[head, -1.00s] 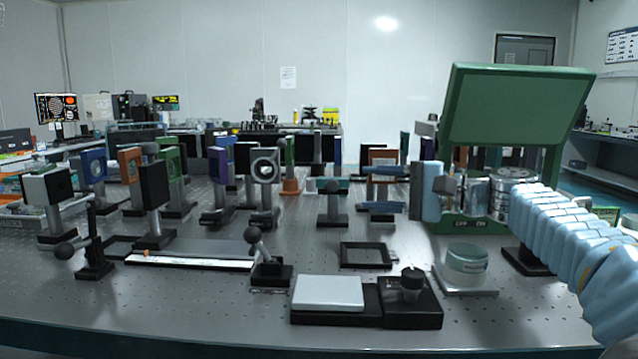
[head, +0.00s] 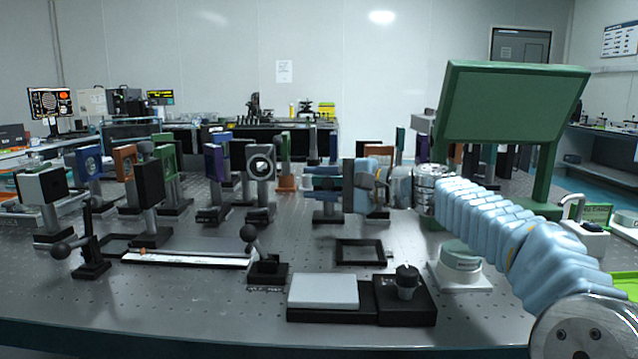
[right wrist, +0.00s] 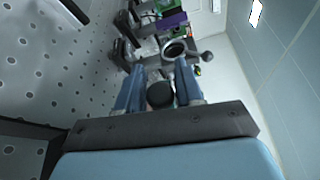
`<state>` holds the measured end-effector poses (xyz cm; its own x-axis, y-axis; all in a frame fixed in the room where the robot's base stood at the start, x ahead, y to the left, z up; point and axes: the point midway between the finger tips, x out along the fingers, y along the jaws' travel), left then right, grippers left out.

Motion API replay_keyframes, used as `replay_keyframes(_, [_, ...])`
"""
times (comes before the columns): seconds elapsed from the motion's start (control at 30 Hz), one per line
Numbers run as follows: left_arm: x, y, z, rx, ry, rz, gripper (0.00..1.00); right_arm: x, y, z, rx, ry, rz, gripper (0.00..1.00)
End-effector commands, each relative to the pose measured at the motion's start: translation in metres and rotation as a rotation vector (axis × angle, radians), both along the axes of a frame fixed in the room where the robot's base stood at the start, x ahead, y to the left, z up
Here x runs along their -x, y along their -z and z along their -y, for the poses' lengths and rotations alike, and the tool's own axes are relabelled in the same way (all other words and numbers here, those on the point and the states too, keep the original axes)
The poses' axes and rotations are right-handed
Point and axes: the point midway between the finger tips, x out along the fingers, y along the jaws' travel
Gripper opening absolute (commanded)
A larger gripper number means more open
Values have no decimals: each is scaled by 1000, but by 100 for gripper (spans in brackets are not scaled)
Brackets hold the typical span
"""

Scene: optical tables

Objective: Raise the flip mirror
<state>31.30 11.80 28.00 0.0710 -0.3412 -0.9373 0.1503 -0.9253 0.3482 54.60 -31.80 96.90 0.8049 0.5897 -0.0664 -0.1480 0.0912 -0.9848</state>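The flip mirror (head: 328,208) stands on a short post with a black base, near the middle of the table. Its upper part is largely hidden by my right gripper, so its tilt is hard to tell. My right gripper (head: 322,183) reaches in from the right, level, with one finger above the other. In the right wrist view, a dark round knob (right wrist: 160,95) sits between the two blue fingers, which appear to be closed against its sides. My left gripper is not in view.
A round-aperture mount (head: 262,170) stands just left of the flip mirror, with several other post mounts beyond. A black square frame (head: 361,252) lies in front. A green panel (head: 512,105) rises behind my right arm. A hotplate-like device (head: 323,291) sits at the front edge.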

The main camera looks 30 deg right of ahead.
Motion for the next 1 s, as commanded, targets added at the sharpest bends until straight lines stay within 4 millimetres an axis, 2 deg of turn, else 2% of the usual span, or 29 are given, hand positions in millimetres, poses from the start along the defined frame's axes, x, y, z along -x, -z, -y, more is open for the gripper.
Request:
replay_keyframes(0.03, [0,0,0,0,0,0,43,0,0,0,0,0,0,28])
replay_keyframes(0.2, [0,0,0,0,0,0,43,0,0,0,0,0,0,2])
replay_keyframes(0.23, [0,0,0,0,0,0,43,0,0,0,0,0,0,0])
replay_keyframes(0.67, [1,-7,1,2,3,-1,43,-1,-5,1,-14,0,-22,0])
replay_keyframes(1.0, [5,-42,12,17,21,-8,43,-7,-27,4,-68,-2,-112,0])
